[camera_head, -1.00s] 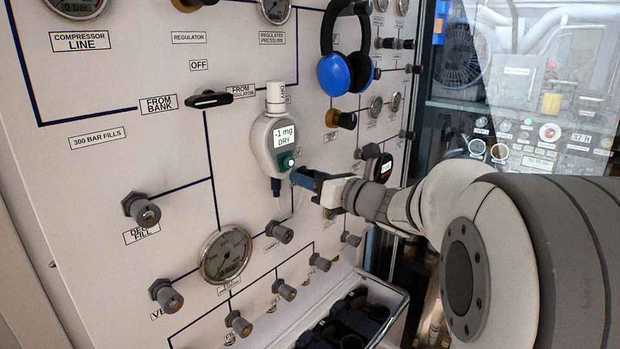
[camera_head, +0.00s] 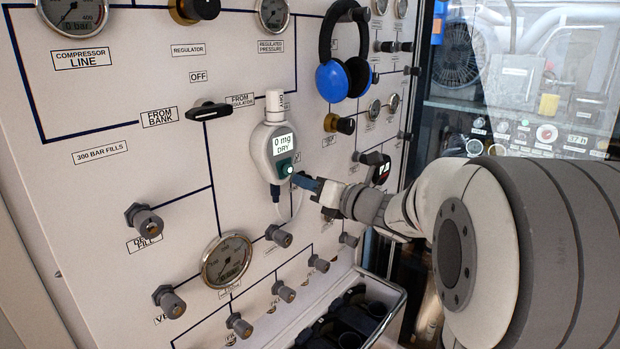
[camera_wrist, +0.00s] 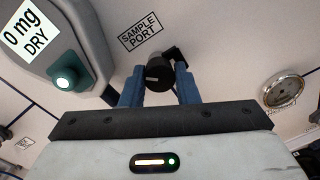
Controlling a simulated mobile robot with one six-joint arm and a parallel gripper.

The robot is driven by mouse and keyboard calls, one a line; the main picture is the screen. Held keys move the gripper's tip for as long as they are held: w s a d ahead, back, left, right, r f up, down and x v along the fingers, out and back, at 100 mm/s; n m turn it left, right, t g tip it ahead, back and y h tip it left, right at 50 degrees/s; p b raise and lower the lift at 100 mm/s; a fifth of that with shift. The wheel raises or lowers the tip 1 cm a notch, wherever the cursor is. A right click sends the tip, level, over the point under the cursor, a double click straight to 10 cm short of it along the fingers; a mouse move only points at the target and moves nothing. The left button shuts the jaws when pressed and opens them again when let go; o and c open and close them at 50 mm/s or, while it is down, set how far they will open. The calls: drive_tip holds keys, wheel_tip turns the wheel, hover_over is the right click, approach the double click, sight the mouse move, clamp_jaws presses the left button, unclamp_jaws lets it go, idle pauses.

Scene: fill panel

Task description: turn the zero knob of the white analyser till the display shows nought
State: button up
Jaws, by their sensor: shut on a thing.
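The white analyser (camera_head: 262,152) hangs upright on the panel; its display (camera_head: 283,144) reads "0 mg DRY". It also fills the upper left of the wrist view (camera_wrist: 88,28), where the display (camera_wrist: 28,30) reads the same. A black knob (camera_wrist: 155,74) with a pale mark stands between the blue fingers of my gripper (camera_wrist: 159,88), just right of the analyser. My gripper is shut on this knob. In the head view my gripper (camera_head: 297,181) is at the analyser's lower right, and the knob is hidden.
A "SAMPLE PORT" label (camera_wrist: 140,32) is behind the knob. Blue headphones (camera_head: 343,78) hang above my arm. A round gauge (camera_head: 227,261) and several grey valve knobs stand out from the panel below. A dark tray (camera_head: 350,315) sits at the bottom.

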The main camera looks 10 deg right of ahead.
drive_tip(key=o, duration=1)
drive_tip(key=shift+c, duration=0.2)
drive_tip(key=b+v, duration=0.1)
drive_tip(key=v, duration=0.7)
drive_tip(key=shift+b, duration=0.4)
idle(0.4)
